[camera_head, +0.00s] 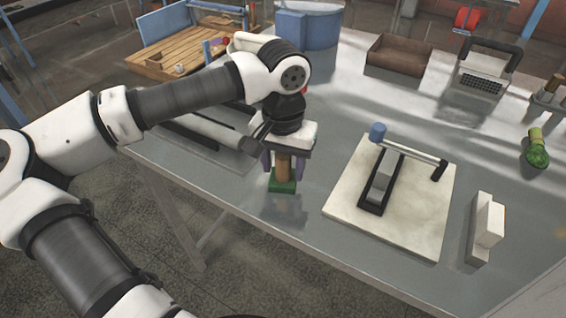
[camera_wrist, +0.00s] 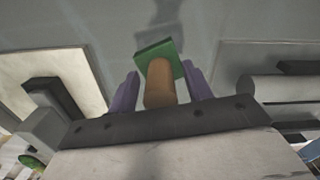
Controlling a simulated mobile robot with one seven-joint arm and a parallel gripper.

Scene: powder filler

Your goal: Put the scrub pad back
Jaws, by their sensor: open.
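The scrub pad has a green base (camera_head: 284,187) and an upright brown handle (camera_head: 283,168). It appears to stand on the grey metal table near the front edge, though a small gap beneath is hard to rule out. My gripper (camera_head: 283,162) points down over it, with its purple fingers on either side of the handle. In the wrist view, the handle (camera_wrist: 160,85) lies between the open fingers, with a visible gap on each side, and the green base (camera_wrist: 155,50) shows beyond it.
A pale board (camera_head: 420,215) with a blue-knobbed lever device lies right of my gripper. A white block (camera_head: 490,222) stands farther right, near a green-tipped object (camera_head: 537,150). A brown tray (camera_head: 398,56), blue container (camera_head: 320,28) and wooden crate (camera_head: 185,48) are behind.

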